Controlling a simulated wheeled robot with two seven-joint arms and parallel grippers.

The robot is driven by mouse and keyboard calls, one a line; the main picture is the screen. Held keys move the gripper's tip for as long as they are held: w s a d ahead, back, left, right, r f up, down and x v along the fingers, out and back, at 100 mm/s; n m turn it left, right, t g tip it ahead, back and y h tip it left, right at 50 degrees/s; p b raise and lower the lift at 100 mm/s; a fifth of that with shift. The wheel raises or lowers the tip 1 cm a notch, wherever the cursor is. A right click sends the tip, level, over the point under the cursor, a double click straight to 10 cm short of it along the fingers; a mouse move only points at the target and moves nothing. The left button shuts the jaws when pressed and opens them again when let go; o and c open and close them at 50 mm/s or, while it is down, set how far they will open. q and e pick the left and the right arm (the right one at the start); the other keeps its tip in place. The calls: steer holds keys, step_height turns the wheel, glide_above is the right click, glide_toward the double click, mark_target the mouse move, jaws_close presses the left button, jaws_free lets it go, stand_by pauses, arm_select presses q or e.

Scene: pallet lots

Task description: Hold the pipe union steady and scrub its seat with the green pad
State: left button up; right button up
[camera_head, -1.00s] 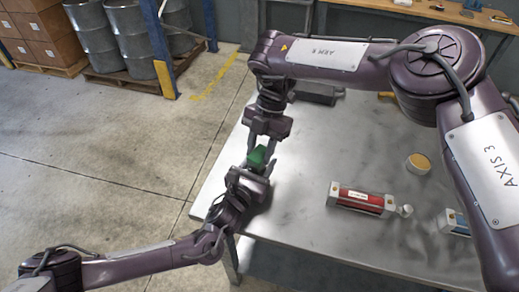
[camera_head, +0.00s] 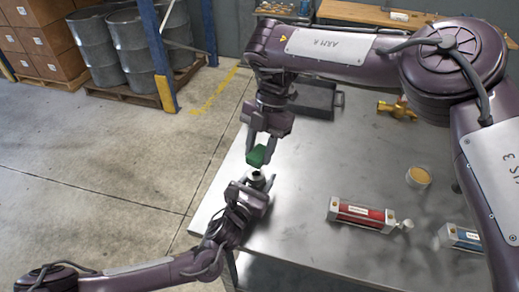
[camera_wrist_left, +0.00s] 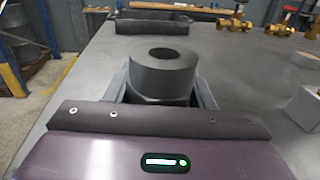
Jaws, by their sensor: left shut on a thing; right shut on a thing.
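The pipe union (camera_wrist_left: 163,70) is a dark grey, thick-walled round piece, upright with its open bore facing up in the left wrist view. My left gripper (camera_wrist_left: 163,92) is shut on it, a finger on each side. In the head view the union (camera_head: 257,176) shows between the fingers at the near left of the table. The green pad (camera_head: 256,158) is in my right gripper (camera_head: 262,148), which is shut on it from above. The pad is just above the union in the head view. It is absent from the left wrist view, where the union's top is uncovered.
On the metal table (camera_head: 310,165) lie a red block-like unit (camera_head: 361,214), a blue one (camera_head: 462,238), a round tin with yellow contents (camera_head: 418,177), a brass fitting (camera_head: 397,110) and a dark tray (camera_head: 316,100). Open tabletop lies right of my grippers. Drums (camera_head: 137,45) stand beyond.

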arm_select(q)
steer(key=o, duration=1.4)
steer(key=shift+o, duration=0.2)
steer(key=v, duration=1.2)
